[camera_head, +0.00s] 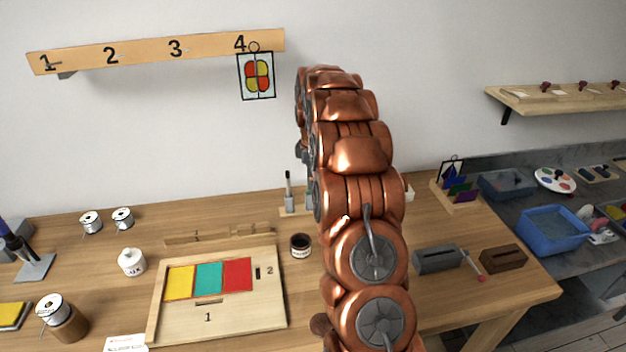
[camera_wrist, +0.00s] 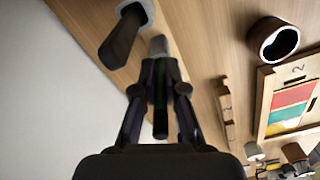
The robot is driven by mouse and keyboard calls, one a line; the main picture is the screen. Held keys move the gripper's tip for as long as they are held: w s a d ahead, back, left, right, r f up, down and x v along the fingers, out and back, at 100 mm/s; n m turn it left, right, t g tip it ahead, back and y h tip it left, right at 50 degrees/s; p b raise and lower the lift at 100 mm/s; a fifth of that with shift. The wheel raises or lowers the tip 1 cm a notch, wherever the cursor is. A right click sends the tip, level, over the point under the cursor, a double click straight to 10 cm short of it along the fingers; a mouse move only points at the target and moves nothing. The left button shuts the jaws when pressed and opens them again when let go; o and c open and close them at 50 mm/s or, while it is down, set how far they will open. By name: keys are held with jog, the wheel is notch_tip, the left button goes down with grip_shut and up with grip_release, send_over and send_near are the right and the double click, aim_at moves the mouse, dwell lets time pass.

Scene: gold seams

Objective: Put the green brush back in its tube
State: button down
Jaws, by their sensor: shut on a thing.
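In the wrist view my gripper (camera_wrist: 160,68) is shut on a slim dark handle with a green tint, the green brush (camera_wrist: 160,105). A grey rounded end (camera_wrist: 158,46) shows just beyond the fingertips; I cannot tell whether it is a tube or part of the brush. To its left a different dark brush (camera_wrist: 122,38) stands in a grey tube (camera_wrist: 142,10). In the head view that dark brush (camera_head: 288,180) and its tube (camera_head: 290,202) stand on a small wooden base left of my arm. My gripper and the green brush are hidden there behind my copper arm.
A dark open jar (camera_head: 300,245) stands in front of the brush base. A grey block (camera_head: 437,258) lies right of my arm.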

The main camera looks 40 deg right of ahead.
jog(key=shift+f, duration=0.55)
jog(key=c, duration=1.2)
grip_release()
jog(key=shift+o, duration=0.5)
jog(key=o, duration=0.4)
jog(key=shift+r, duration=0.1)
jog(key=shift+r, duration=3.4)
